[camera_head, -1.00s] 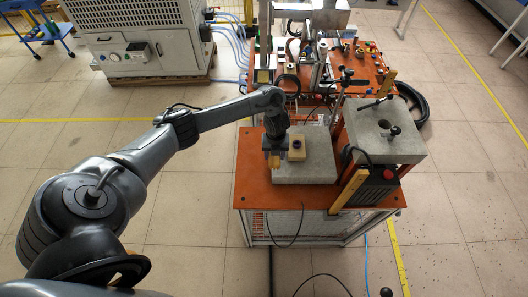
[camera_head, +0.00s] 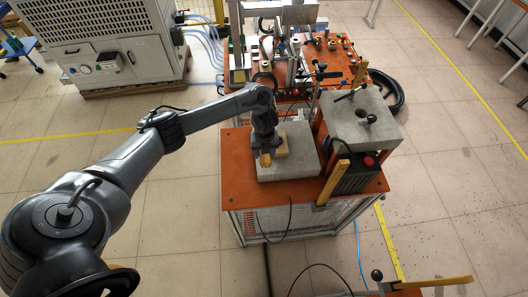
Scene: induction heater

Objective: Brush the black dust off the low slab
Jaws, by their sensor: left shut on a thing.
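The low slab (camera_head: 306,162) is a flat grey stone block lying on the orange tabletop. My left arm comes in from the left, and its dark left gripper (camera_head: 265,149) points down at the slab's left part. It is shut on a small tan thing, likely the brush (camera_head: 265,160), whose end shows below the fingers. A tan block-like part (camera_head: 283,143) shows just right of the gripper; I cannot tell if it belongs to the brush. The gripper hides part of the slab. I cannot make out black dust on the slab.
A taller grey slab (camera_head: 381,129) with black knobs stands to the right. Dark specks dot the floor at right.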

